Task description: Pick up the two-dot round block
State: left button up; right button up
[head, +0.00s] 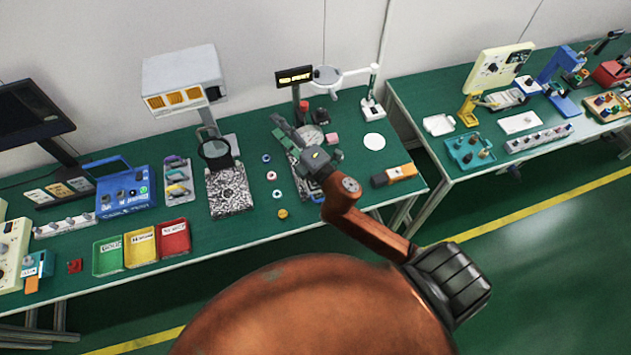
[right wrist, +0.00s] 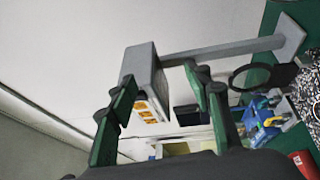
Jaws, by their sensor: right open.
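Several small round pieces stand in a column on the green bench: a blue ring-like one (head: 266,158), a pink one (head: 271,175), a pale one (head: 277,194) and a yellow-brown one (head: 282,213). Their dots are too small to read, so I cannot tell which is the two-dot round block. My right gripper (head: 277,126) is above the bench, beyond the column and toward its right side. In the right wrist view its green-padded fingers (right wrist: 160,76) are apart with nothing between them. No round block is clear in that view. My left gripper is not in view.
A speckled plate (head: 230,190) and a lamp-like grey box (head: 185,80) stand left of the pieces. A round-topped machine lies partly hidden under my right arm. Green, yellow and red trays (head: 174,238) sit at the front left.

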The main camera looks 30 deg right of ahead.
jog(key=a+r+n+g+y, duration=0.35)
jog(key=a+n+y, duration=0.55)
jog(key=a+n, duration=0.45)
jog(key=s+a+f+n+g, duration=0.3)
jog(key=f+n+g, duration=0.25)
jog(key=n, duration=0.25)
jog(key=s+a+f+n+g, duration=0.3)
jog(key=f+n+g, duration=0.25)
jog(key=n, duration=0.25)
jog(key=d+f+n+g+h, duration=0.3)
jog(key=d+f+n+h, duration=0.35)
jog(key=d+f, duration=0.7)
jog(key=d+h, duration=0.2)
jog(key=d, duration=0.3)
jog(key=w+d+r+g+h, duration=0.1)
jog(key=d+h, duration=0.1)
jog(key=d, duration=0.3)
jog(key=d+h, duration=0.2)
jog(key=d, duration=0.3)
jog(key=shift+w+r, duration=0.15)
jog(key=shift+w, duration=0.05)
jog(key=f, duration=0.3)
jog(key=f+p, duration=0.1)
jog(key=f, duration=0.3)
jog(key=shift+s+a, duration=0.1)
jog(key=shift+s, duration=0.1)
jog(key=shift+f, duration=0.25)
